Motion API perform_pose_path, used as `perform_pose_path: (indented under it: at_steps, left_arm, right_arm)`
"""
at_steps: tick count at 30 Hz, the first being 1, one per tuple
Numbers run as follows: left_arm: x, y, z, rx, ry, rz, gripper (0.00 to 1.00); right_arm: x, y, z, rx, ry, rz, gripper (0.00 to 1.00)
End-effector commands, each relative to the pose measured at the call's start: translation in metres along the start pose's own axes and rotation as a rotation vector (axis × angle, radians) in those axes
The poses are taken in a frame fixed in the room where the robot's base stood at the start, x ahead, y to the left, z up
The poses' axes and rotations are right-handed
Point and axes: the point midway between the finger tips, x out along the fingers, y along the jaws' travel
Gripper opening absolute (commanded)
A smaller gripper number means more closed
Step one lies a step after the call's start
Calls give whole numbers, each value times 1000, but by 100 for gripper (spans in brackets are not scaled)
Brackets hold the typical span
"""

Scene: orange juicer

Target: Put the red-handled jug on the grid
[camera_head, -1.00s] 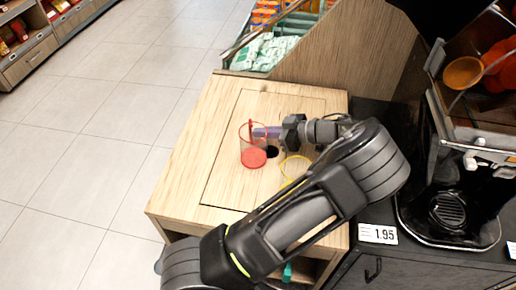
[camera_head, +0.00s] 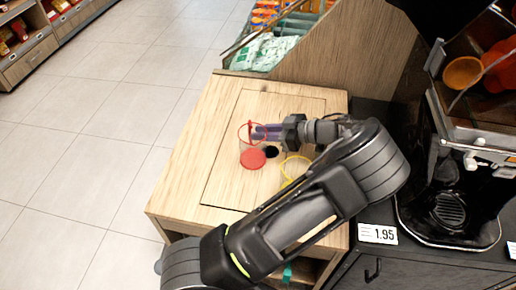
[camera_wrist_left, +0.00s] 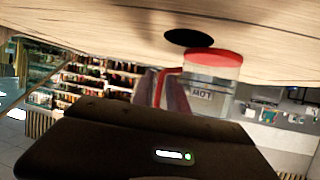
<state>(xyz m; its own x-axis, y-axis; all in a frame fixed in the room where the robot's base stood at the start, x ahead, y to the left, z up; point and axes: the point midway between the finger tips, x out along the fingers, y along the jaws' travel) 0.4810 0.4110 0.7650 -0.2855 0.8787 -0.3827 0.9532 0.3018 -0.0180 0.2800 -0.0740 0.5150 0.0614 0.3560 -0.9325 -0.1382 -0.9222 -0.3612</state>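The red-handled jug (camera_head: 253,159) is clear with a red base and red rim. It stands on the wooden counter top (camera_head: 190,175), upright as far as I can tell. In the left wrist view the jug (camera_wrist_left: 212,85) shows upside down, base against the wood. My left gripper (camera_head: 262,132) reaches it from the right at upper-body height. In the wrist view its two purple fingers lie close on both sides of the red handle (camera_wrist_left: 160,88), seemingly shut on it. The dark slotted grid (camera_head: 449,209) is at the juicer's base on the right. My right gripper is not in view.
A yellow ring-shaped rim (camera_head: 296,168) is beside my arm, partly hidden. A dark hole (camera_head: 271,152) is in the counter beside the jug. The juicer (camera_head: 470,135) stands on a black counter, with a price tag (camera_head: 378,234) in front. A wooden panel (camera_head: 335,62) rises behind.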

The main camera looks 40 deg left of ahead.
Motion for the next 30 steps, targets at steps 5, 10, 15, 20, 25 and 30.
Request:
perform_pose_path:
  at_steps: [5,10,15,20,25,30]
  left_arm:
    - [0,0,0,0,0,0,20]
    - [-3,0,0,0,0,1,20]
    - [-18,1,1,0,-1,3,20]
    - [-41,0,2,-1,-1,3,20]
    - [-65,0,1,-1,0,2,20]
    - [-77,-1,1,0,0,0,20]
  right_arm:
    - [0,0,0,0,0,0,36]
    - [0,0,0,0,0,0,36]
    - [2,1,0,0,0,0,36]
    - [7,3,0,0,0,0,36]
    - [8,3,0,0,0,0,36]
    - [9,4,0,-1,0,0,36]
